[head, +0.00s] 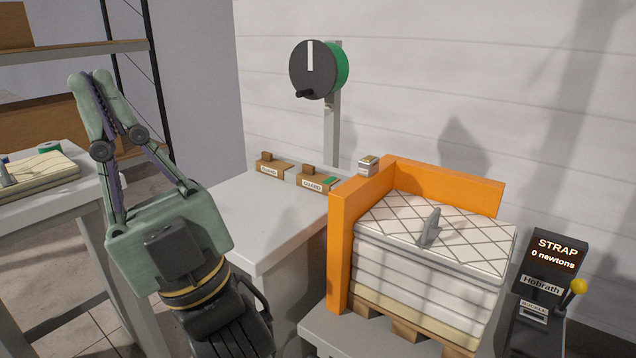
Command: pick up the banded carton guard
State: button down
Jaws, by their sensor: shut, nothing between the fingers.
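Two brown cardboard guards labelled GUARD lie on the white table, near its back edge by the wall. The right guard (314,180) has a green band near its right end, and its right side is close to the orange frame. The left guard (274,166) shows no band. My gripper (91,76) is raised at the left of the head view, pointing up, with its fingertips together and nothing held. It is well to the left of both guards and apart from them.
The white table (245,215) is clear in front of the guards. An orange corner frame (342,245) borders a quilted stack (425,265) with a grey tool on top. A dial post (331,130) stands behind. A strap console (548,275) is at right, another table (85,165) at left.

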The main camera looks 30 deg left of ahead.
aim_at(310, 179)
jog(key=j+u, duration=0.15)
jog(key=u, duration=1.45)
jog(key=i+l, duration=0.25)
jog(key=l, duration=0.15)
